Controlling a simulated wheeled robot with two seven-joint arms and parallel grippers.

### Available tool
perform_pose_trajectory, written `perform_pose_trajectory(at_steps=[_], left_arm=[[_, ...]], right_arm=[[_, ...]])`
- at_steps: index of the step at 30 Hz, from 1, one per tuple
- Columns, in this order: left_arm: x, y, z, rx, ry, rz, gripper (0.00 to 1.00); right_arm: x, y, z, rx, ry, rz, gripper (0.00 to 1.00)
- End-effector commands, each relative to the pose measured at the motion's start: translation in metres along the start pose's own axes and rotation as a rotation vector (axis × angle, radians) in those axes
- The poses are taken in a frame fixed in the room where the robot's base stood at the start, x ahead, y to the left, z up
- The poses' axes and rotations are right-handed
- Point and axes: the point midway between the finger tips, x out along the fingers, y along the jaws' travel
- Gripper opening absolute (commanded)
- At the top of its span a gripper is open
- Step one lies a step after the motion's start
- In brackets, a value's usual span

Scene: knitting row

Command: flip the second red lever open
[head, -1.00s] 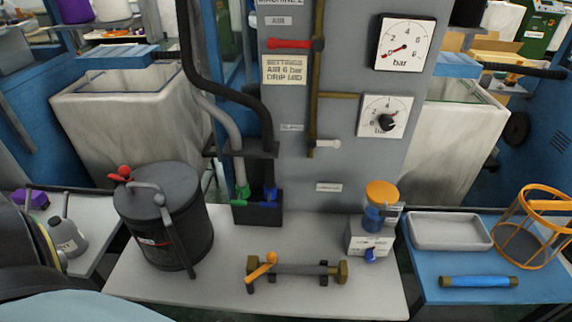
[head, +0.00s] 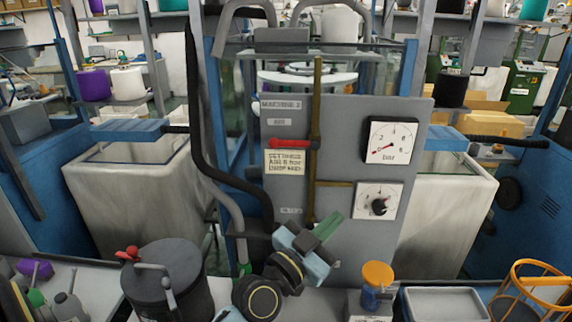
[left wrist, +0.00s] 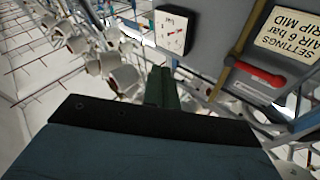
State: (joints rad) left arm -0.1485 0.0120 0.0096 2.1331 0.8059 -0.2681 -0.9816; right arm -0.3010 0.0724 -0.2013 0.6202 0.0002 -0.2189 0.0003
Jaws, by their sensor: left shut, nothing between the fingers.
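A red lever (head: 290,143) on the grey panel marked MACHINE 2 lies level, its handle pointing left from the upright brass pipe (head: 318,90). It also shows in the left wrist view (left wrist: 260,74), at upper right. No second panel lever in red is in view. My left gripper (head: 329,227), with green fingers, is raised in front of the panel, below and right of the lever and apart from it. In the left wrist view its fingers (left wrist: 162,88) are together with nothing between them. My right gripper is not in view.
Two dials (head: 391,140) (head: 378,201) sit right of the lever, and a settings card (head: 285,163) hangs below it. A black hose (head: 195,110) runs down left of the panel.

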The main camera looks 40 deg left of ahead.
Motion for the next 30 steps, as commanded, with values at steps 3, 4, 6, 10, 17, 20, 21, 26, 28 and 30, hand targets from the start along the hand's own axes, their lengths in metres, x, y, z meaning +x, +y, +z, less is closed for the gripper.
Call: perform_pose_trajectory(at_steps=[3, 4, 6, 10, 17, 20, 21, 26, 28, 30], left_arm=[[0.016, -0.043, -0.022, 0.02, 0.127, -0.191, 0.0], [0.018, -0.053, -0.026, 0.023, 0.15, -0.243, 0.0], [0.02, -0.077, -0.033, 0.03, 0.189, -0.357, 0.0], [0.019, -0.113, -0.037, 0.034, 0.219, -0.541, 0.0], [0.015, -0.142, -0.035, 0.031, 0.212, -0.705, 0.0], [0.014, -0.144, -0.034, 0.032, 0.209, -0.72, 0.0], [0.014, -0.145, -0.034, 0.032, 0.209, -0.721, 0.0], [0.014, -0.144, -0.035, 0.032, 0.209, -0.72, 0.0], [0.014, -0.144, -0.035, 0.032, 0.21, -0.719, 0.0], [0.015, -0.146, -0.035, 0.033, 0.21, -0.719, 0.0]], right_arm=[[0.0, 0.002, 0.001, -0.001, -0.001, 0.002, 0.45], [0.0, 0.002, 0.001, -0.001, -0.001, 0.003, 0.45], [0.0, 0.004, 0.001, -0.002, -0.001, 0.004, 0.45], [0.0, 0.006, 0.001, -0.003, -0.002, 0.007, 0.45], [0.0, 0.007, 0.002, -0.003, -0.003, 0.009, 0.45], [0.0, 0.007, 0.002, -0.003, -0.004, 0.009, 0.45], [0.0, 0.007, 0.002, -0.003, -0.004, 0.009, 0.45], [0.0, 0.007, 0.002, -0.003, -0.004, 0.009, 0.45], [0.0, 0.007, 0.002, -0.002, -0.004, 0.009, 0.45], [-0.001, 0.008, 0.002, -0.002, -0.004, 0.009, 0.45]])
